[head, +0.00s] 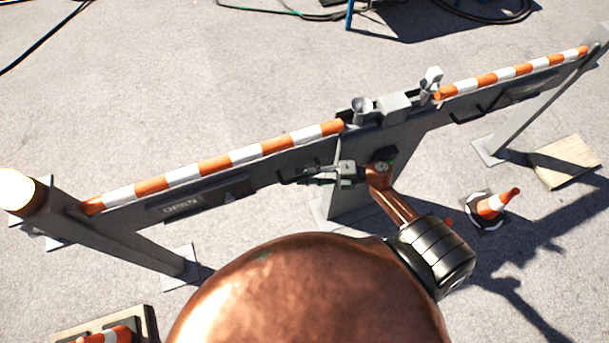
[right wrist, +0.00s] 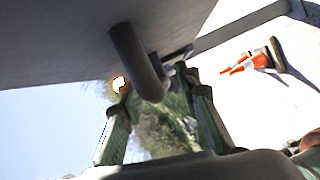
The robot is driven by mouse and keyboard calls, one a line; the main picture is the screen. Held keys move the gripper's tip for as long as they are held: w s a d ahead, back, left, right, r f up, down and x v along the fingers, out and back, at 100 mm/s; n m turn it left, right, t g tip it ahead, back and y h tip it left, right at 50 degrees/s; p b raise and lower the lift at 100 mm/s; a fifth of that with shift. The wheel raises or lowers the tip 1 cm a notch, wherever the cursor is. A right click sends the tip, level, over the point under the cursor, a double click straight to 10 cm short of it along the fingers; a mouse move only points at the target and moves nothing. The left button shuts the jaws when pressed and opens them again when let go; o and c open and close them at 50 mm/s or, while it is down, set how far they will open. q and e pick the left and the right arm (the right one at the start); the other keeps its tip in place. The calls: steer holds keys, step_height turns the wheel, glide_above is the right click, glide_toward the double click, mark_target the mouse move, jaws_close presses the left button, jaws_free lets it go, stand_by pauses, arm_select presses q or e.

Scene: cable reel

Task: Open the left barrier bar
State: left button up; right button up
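The left barrier bar (head: 215,163) is striped orange and white and lies along the top of a dark grey panel marked OPEN (head: 181,207). It runs from the left post to the middle post. My right gripper (head: 312,173) is in front of the panel's right end. In the right wrist view, a dark, curved handle (right wrist: 138,62) comes out from a grey surface and reaches between the gripper's two fingers (right wrist: 160,100). The fingers stand apart, one on each side, and I see no clear grip. My left gripper is out of view.
The right striped bar (head: 510,73) lies along its own panel. Grey fittings (head: 395,106) top the middle post. The pavement behind is mostly clear.

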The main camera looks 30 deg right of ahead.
steer(key=shift+c, duration=0.7)
jaws_close()
